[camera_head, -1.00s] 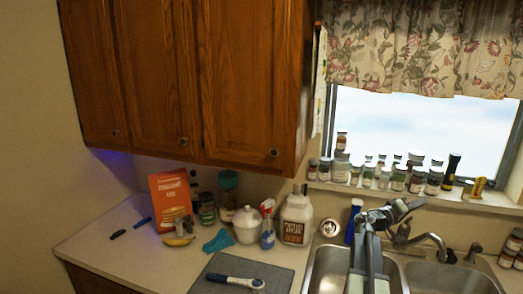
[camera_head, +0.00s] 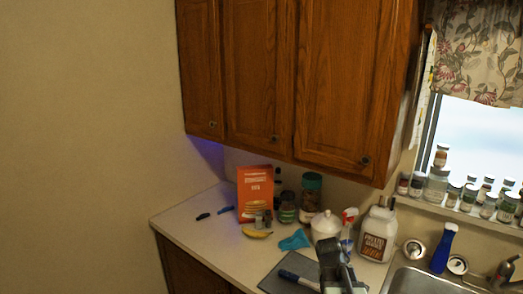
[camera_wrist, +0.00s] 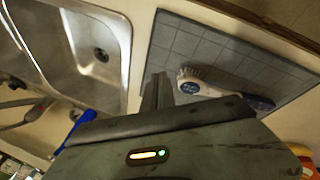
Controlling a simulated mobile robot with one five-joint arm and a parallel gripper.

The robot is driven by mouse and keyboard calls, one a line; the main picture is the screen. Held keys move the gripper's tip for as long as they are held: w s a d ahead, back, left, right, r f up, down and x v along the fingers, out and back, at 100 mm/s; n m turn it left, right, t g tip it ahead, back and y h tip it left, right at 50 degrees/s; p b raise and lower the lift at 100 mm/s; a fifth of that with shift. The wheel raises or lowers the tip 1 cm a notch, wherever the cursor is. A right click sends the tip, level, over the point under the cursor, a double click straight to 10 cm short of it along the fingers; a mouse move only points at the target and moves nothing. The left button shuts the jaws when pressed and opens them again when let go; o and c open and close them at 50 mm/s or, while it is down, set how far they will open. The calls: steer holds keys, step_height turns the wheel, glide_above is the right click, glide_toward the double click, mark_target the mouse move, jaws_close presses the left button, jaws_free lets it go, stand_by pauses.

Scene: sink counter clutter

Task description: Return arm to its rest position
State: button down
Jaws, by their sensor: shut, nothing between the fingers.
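My gripper (camera_head: 332,248) shows at the bottom of the head view as a dark, partly cut-off shape in front of the counter. In the wrist view my gripper (camera_wrist: 157,92) has its fingers together with nothing between them. Beyond the fingers lie a grey tiled mat (camera_wrist: 160,45) and a scrub brush (camera_wrist: 225,88) with a white head and dark blue handle end. In the head view, my arm partly covers the mat (camera_head: 270,282) and the brush (camera_head: 297,279).
The sink (camera_head: 410,280) is at the lower right. Wooden cabinets (camera_head: 260,75) hang above. The counter's left part is mostly clear.

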steer(key=s+a+f+n+y+b, duration=0.1)
steer(key=s+a+f+y, duration=0.1)
steer(key=a, duration=0.6)
steer(key=s+a+f+n+y+b, duration=0.1)
steer(key=a+n+y, duration=0.1)
steer(key=a, duration=0.6)
step_height(320, 180, down, 17)
steer(key=s+g+b, duration=0.1)
steer(key=s+b, duration=0.1)
steer(key=b, duration=1.4)
steer(key=shift+s+d+m+g, duration=0.3)
steer(key=shift+s+d, duration=0.05)
steer(key=shift+r, duration=0.2)
